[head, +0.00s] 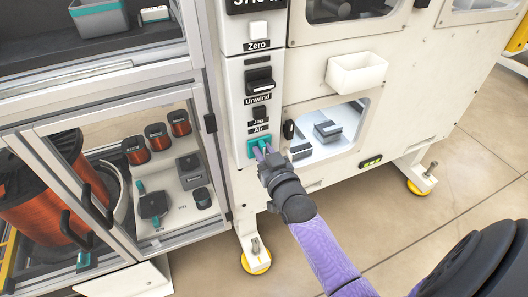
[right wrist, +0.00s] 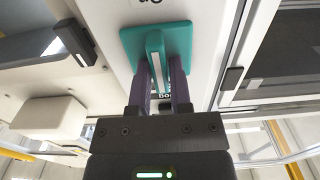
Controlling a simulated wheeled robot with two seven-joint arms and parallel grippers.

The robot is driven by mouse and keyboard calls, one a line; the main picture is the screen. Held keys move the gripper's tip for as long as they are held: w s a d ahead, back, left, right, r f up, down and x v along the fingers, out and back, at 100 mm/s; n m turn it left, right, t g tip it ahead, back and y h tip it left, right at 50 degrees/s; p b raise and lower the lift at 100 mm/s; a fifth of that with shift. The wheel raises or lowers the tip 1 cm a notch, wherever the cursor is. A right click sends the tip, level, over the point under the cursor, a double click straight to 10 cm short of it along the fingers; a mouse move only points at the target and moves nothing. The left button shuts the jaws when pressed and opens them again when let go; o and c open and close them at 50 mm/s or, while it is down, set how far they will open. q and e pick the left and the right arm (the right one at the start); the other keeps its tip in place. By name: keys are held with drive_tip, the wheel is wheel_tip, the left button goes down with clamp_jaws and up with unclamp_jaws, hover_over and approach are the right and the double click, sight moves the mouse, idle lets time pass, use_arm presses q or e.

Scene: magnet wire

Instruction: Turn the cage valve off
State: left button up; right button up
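A teal lever valve (head: 259,146) sits on the white panel below the label "Air". In the right wrist view its upright teal handle (right wrist: 155,45) stands out from a square teal plate. My right gripper (head: 263,152) reaches it from below and in front. In the right wrist view its two purple fingers (right wrist: 162,80) lie close on either side of the handle, with little gap, and look shut on it. The fingers hide part of the plate and of a label below it. My left gripper is not in view.
Above the valve are a Jog button (head: 259,112), an Unwind switch (head: 259,82) and a Zero button (head: 259,33). A white bin (head: 355,73) sticks out to the right. A glazed cabinet with copper spools (head: 135,150) stands left. Floor is open at lower right.

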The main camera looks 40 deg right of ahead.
clamp_jaws()
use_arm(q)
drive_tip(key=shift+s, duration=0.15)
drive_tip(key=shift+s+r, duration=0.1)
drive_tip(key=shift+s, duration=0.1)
